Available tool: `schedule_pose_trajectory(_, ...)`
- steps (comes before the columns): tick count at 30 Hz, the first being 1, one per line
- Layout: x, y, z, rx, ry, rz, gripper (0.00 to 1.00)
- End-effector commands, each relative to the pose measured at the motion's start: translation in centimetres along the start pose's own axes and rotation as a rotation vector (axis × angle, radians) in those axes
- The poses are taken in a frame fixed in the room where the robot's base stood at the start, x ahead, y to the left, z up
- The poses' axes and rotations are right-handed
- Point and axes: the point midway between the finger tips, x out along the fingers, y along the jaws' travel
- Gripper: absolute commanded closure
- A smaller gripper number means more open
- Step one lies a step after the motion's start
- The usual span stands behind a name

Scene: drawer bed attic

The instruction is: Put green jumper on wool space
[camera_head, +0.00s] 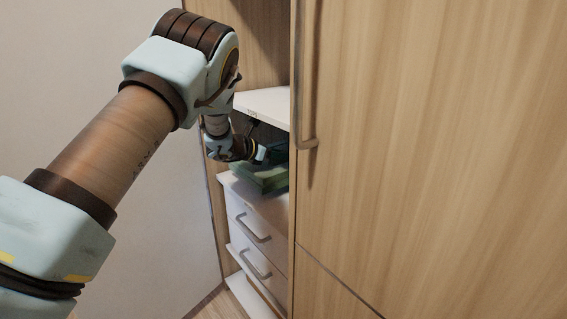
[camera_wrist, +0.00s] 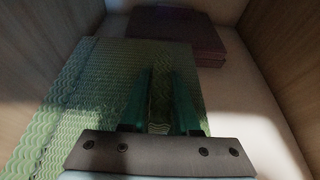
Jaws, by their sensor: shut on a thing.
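The green jumper (camera_wrist: 105,85) is a flat, folded, knitted piece with a wavy pattern on its left part. It lies in the cupboard compartment in the wrist view, and its edge also shows in the head view (camera_head: 262,180). My gripper (camera_wrist: 162,80) has its two fingers over the jumper's right part and is shut on it, with a narrow strip of fabric between the fingers. In the head view my gripper (camera_head: 262,155) reaches into the compartment above the drawers. I cannot read which space is labelled for wool.
A folded purple garment (camera_wrist: 180,30) lies behind the jumper. A pale shelf surface (camera_wrist: 255,110) is bare to the right. Wooden walls bound both sides. A white shelf (camera_head: 265,105) is above my gripper, drawers (camera_head: 250,230) are below, and a wooden door (camera_head: 430,150) stands at right.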

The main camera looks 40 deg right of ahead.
Motion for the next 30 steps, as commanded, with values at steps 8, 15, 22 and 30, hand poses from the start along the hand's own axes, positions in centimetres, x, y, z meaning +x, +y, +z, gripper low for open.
schedule_pose_trajectory(8, 1.4, 0.4, -1.3, -0.003, 0.001, 0.000, 1.00)
schedule_pose_trajectory(15, 2.0, 0.4, -2.9, 0.000, -0.002, 0.001, 1.00)
schedule_pose_trajectory(22, 2.0, 0.3, -3.0, -0.001, 0.001, 0.000, 0.56)
schedule_pose_trajectory(30, 2.0, 0.3, -3.0, -0.001, 0.000, 0.000, 0.40)
